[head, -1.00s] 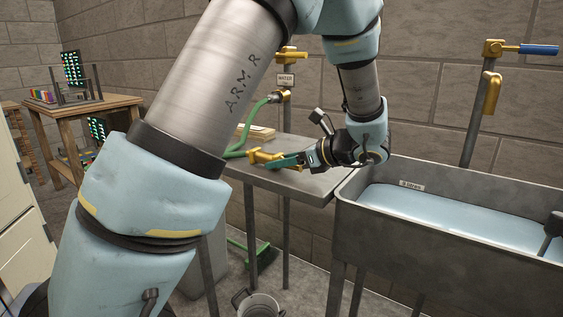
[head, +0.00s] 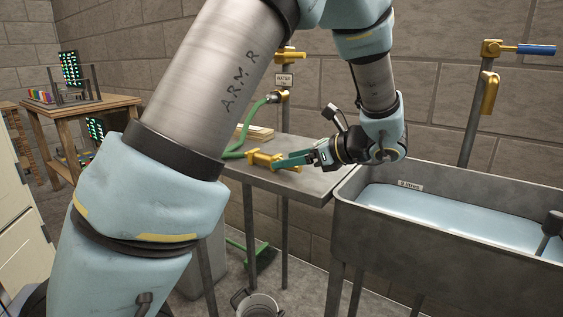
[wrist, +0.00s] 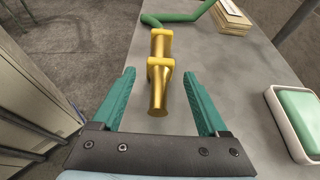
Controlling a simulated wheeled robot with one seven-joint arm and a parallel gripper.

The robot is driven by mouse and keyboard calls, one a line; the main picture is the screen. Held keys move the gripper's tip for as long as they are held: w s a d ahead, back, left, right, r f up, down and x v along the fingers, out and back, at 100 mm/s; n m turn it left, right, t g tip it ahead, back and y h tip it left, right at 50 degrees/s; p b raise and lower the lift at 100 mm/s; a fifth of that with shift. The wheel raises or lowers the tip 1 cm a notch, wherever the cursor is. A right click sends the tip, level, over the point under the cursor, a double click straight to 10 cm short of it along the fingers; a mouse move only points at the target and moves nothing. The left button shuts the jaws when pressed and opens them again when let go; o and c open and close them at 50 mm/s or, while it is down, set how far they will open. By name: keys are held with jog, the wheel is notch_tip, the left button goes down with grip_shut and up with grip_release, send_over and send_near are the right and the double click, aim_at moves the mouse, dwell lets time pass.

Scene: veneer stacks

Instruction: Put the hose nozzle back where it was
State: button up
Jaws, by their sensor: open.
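The brass hose nozzle (head: 272,160) lies on the grey metal side table (head: 317,180), joined to the green hose (head: 233,153). In the wrist view the nozzle (wrist: 159,75) lies ahead, with its near end between my fingers. My gripper (head: 283,162) is open, its teal fingers close to the nozzle. In the wrist view my gripper (wrist: 160,95) has a finger on each side of the nozzle, with clear gaps; nothing is held.
A stack of veneer (wrist: 230,18) lies at the table's back, and a green block in a white tray (wrist: 293,122) lies to the right. A water-filled sink (head: 440,210) stands right of the table. A bucket (head: 258,304) is on the floor below.

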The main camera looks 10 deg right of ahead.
jog(key=v, duration=0.8)
jog(key=shift+s+d+r, duration=0.15)
jog(key=shift+d+r, duration=0.05)
jog(key=shift+d, duration=0.05)
